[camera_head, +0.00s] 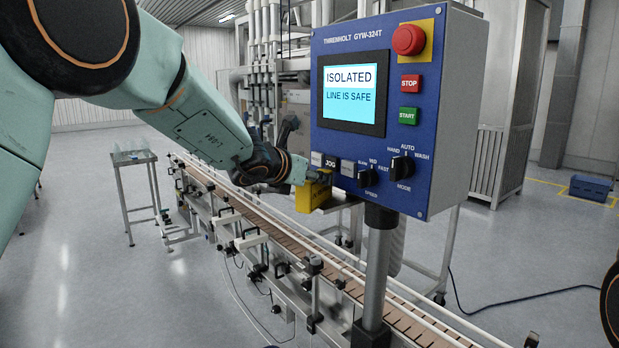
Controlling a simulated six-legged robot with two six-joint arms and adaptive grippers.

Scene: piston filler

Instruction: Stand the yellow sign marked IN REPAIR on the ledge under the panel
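The yellow sign (311,196) is at the lower left corner of the blue panel (400,110). It is small and roughly upright, and its lettering cannot be read from here. The fingers and the panel's lower edge hide part of the sign's top. The ledge under the panel is hard to make out, so I cannot tell whether the sign touches it. My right gripper is not in view.
The panel stands on a grey post (378,265) and its screen reads ISOLATED, LINE IS SAFE. Buttons and knobs, including the speed knob (367,177), sit close to the sign. A conveyor (270,222) runs below. A small side table (133,160) stands at the left.

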